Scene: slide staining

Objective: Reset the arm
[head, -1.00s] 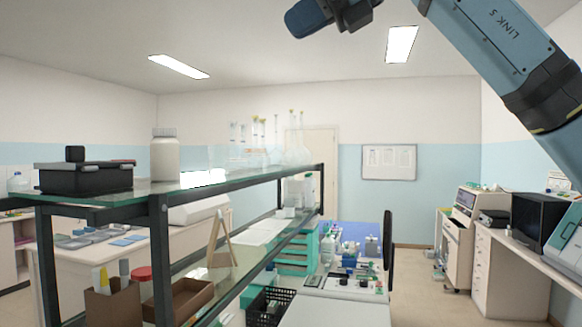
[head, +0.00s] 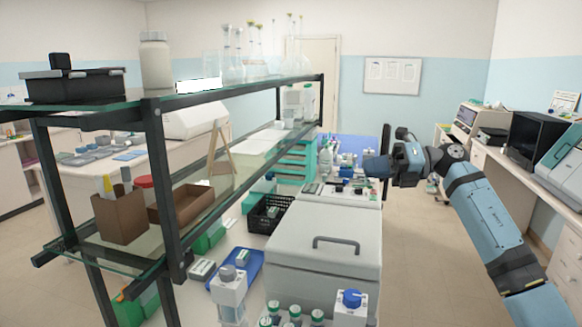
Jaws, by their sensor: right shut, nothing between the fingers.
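My right arm comes in from the lower right in the head view, bends at a dark joint and reaches left over the aisle. Its gripper (head: 374,167), at the blue and dark end of the arm, is shut and empty. It is raised in front of the far bench and looks clear of the objects around it. The fingertips are small and hard to make out. My left gripper is not in view.
A glass shelf rack (head: 160,110) with a white bottle (head: 156,62), a black box (head: 75,86) and glassware stands left. A grey lidded box (head: 325,245) sits on the bench below. A side bench with a black device (head: 537,138) runs along the right. The aisle floor is open.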

